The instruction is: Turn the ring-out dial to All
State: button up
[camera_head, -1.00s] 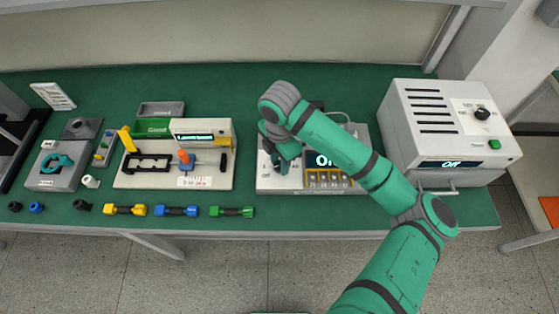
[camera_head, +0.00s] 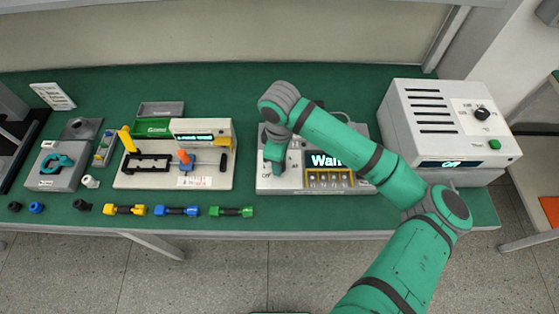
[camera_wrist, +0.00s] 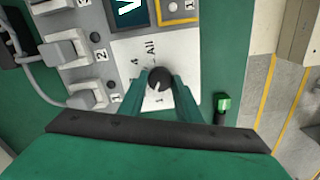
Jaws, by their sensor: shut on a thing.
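The ring-out dial (camera_wrist: 159,77) is a black round knob with a pale mark on a white panel in the wrist view. "All" and "4" are printed above it and "1" below it. I cannot clearly tell which label the mark points to. My gripper (camera_wrist: 160,86) is shut on the dial, one green finger on each side. In the head view my gripper (camera_head: 274,168) is over the left part of the tester box (camera_head: 352,189), hiding the dial. The tester's display (camera_head: 325,160) is lit and reads "Wan", with its end partly covered by my arm.
A grey box (camera_head: 408,117) with a knob and an "OFF" display stands to the right. A white fixture board (camera_head: 225,178) stands left. Yellow, blue and green-ended pieces (camera_head: 232,211) lie along the front edge. Lever clamps (camera_wrist: 88,95) sit beside the dial panel.

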jog(key=m, duration=0.3)
jog(key=shift+m, duration=0.4)
jog(key=m, duration=0.3)
jog(key=shift+m, duration=0.3)
jog(key=m, duration=1.3)
jog(key=shift+m, duration=0.3)
jog(key=m, duration=0.6)
jog(key=shift+m, duration=0.4)
